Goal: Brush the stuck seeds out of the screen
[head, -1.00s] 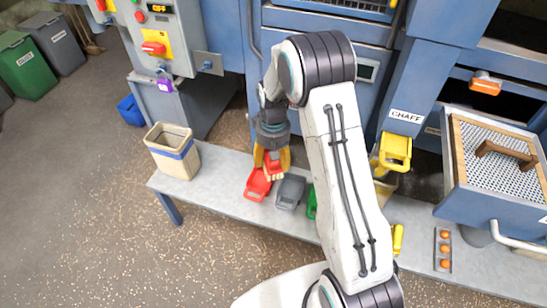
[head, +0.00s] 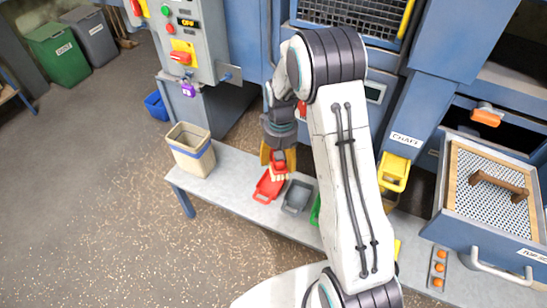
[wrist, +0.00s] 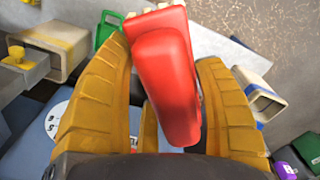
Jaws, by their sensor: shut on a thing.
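My gripper (head: 278,162) is shut on a red-handled brush (head: 279,173); pale bristles show below its red body. In the wrist view the red brush (wrist: 166,85) lies between the yellow fingers. The brush is over the red scoop (head: 268,187) on the bench; I cannot tell whether they touch. The screen (head: 488,190) is a pale perforated sheet in a wooden frame, set in a blue drawer at the right, well apart from my gripper. A brown bar handle (head: 498,184) crosses it. Seeds stuck in it are too small to make out.
A grey scoop (head: 297,196) lies beside the red one on the grey bench (head: 232,180). A beige bin (head: 192,152) stands at the bench's left end. A yellow chaff container (head: 394,167) and a tray of orange balls (head: 438,268) lie toward the screen. My arm hides the middle.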

